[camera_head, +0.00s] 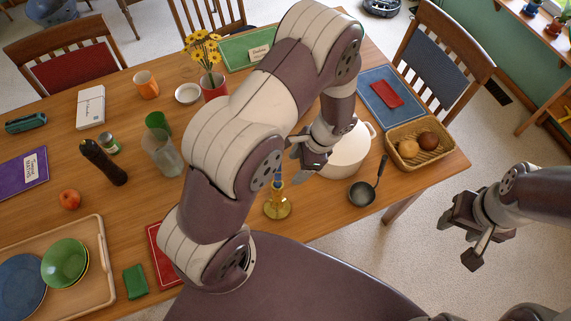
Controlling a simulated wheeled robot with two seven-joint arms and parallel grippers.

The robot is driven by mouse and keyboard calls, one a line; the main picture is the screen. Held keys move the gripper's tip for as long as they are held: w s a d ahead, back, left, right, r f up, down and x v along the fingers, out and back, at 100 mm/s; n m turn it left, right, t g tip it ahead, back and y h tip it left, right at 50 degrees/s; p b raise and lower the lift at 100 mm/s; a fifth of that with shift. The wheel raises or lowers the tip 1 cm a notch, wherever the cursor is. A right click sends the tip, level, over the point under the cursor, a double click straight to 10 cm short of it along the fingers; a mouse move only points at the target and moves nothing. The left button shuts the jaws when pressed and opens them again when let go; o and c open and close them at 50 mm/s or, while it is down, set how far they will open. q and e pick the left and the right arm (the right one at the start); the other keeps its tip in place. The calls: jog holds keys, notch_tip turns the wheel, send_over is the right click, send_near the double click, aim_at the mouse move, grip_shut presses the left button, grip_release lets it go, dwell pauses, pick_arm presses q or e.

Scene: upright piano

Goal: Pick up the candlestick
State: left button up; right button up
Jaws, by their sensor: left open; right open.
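The brass candlestick (278,208) stands upright on the wooden table near its front edge, with a blue candle (278,176) in it. My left arm crosses the middle of the view and hides the table just left of it. My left gripper (303,166) is open, above and slightly right of the candle. I cannot tell whether a finger touches the candle; the jaws look empty. My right gripper (461,243) is open and empty, out over the floor to the right of the table.
A wicker basket (421,158) is at the right corner. A little bare table lies before the ladle.

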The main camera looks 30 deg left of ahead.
pick_arm(q)
send_near(277, 195)
jog(key=s, duration=0.1)
jog(key=p+x, duration=0.1)
jog(key=x, duration=0.1)
jog(key=w+p+x, duration=0.1)
jog(key=p+x, duration=0.1)
jog(key=shift+s+f, duration=0.1)
jog(key=shift+f, duration=0.25)
jog(key=shift+x, duration=1.15)
jog(key=shift+s+a, duration=0.1)
jog(key=shift+s, duration=0.1)
jog(key=shift+w, duration=0.15)
jog(key=c, duration=0.8)
grip_shut()
pick_arm(e)
jog(key=r, duration=0.1)
jog(key=s+r, duration=0.1)
jog(key=r, duration=0.2)
jog(key=shift+s+d+r, duration=0.1)
jog(key=shift+s+r, duration=0.15)
jog(key=shift+s, duration=0.15)
